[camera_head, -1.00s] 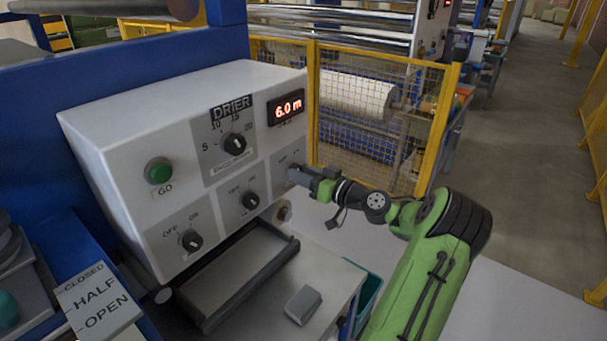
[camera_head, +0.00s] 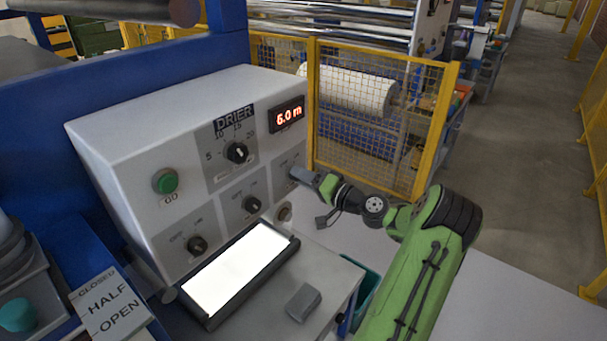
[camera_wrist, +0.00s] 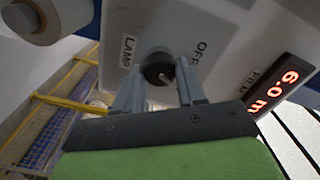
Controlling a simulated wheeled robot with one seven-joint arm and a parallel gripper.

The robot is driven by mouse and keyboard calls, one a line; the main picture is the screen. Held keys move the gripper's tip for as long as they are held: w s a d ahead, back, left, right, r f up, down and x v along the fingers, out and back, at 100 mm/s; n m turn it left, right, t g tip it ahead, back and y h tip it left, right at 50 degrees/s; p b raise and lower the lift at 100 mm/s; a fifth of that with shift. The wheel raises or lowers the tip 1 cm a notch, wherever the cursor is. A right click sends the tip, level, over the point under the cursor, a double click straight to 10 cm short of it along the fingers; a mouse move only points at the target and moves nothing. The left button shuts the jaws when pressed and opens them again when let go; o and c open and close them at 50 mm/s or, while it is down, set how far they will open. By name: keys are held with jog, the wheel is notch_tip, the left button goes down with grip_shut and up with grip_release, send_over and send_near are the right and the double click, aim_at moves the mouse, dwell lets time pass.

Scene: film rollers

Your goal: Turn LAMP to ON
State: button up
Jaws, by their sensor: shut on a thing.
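The LAMP knob (camera_wrist: 158,68) is a round black dial with a pale pointer line, on the white control panel (camera_wrist: 215,22). The word LAMP (camera_wrist: 128,52) shows beside it in the wrist view, and OFF above right of it; the ON mark is not visible there. My gripper (camera_wrist: 160,88) has its two grey fingers on either side of the knob, shut on it. In the head view my gripper (camera_head: 299,176) meets the right end of the panel's lower row and hides the knob. A light panel (camera_head: 238,270) below the box glows bright white.
The drier dial (camera_head: 236,152), two other knobs (camera_head: 251,204) (camera_head: 197,245) and a green GO button (camera_head: 165,181) are on the same panel. A red display (camera_head: 287,114) reads 6.0 m. A yellow mesh fence (camera_head: 375,115) stands behind my arm. A grey block (camera_head: 303,301) lies on the desk.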

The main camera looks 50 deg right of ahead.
jog(key=shift+m+p, duration=0.3)
jog(key=shift+m, duration=0.6)
jog(key=o, duration=1.1)
jog(key=shift+c, duration=0.2)
jog(key=s+d+b, duration=0.1)
jog(key=s, duration=1.4)
jog(key=shift+s+d+b, duration=0.2)
jog(key=shift+s+b, duration=0.2)
